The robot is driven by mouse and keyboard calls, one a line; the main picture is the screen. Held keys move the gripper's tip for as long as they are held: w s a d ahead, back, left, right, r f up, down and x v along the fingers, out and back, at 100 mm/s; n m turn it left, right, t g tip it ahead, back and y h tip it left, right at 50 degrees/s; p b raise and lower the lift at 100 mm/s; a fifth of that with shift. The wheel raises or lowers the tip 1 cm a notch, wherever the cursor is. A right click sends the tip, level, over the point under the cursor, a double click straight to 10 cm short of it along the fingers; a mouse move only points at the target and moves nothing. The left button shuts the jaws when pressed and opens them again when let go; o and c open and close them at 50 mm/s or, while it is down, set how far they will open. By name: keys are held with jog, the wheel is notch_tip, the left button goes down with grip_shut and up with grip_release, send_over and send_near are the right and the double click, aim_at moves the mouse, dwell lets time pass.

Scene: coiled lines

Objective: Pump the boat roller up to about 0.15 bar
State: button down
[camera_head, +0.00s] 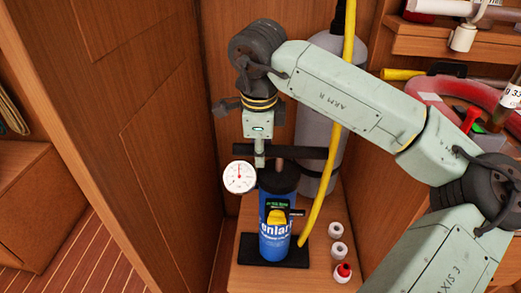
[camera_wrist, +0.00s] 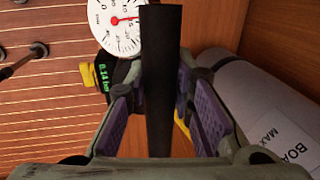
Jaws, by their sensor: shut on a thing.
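A blue pump (camera_head: 275,225) stands upright on a black foot plate (camera_head: 247,250), its black T-handle (camera_head: 305,152) raised above the barrel. My gripper (camera_head: 260,158) is shut on the handle bar; the wrist view shows the bar (camera_wrist: 158,90) between my fingers. A round white gauge (camera_head: 239,177) with a red needle sits left of the handle, also in the wrist view (camera_wrist: 117,25). A green display (camera_wrist: 103,77) there seems to read 0.14 bar. The grey boat roller (camera_head: 315,120) stands upright behind, partly hidden by my arm. A yellow hose (camera_head: 328,170) runs down in front of it towards the pump.
Two whitish caps (camera_head: 337,230) and a red-and-white one stand right of the pump on the wooden ledge. A wooden panel (camera_head: 150,120) rises close on the left. Shelves on the right hold a pink-red coil (camera_head: 440,85) and a bottle (camera_head: 505,105).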

jog(key=shift+r, duration=0.15)
notch_tip(320, 180, up, 3)
jog(key=shift+r+p, duration=0.15)
jog(key=shift+p, duration=0.6)
jog(key=c, duration=1.4)
grip_release()
jog(key=shift+o, duration=0.2)
notch_tip(320, 180, up, 12)
jog(key=s, duration=0.2)
jog(key=shift+s+f, duration=0.2)
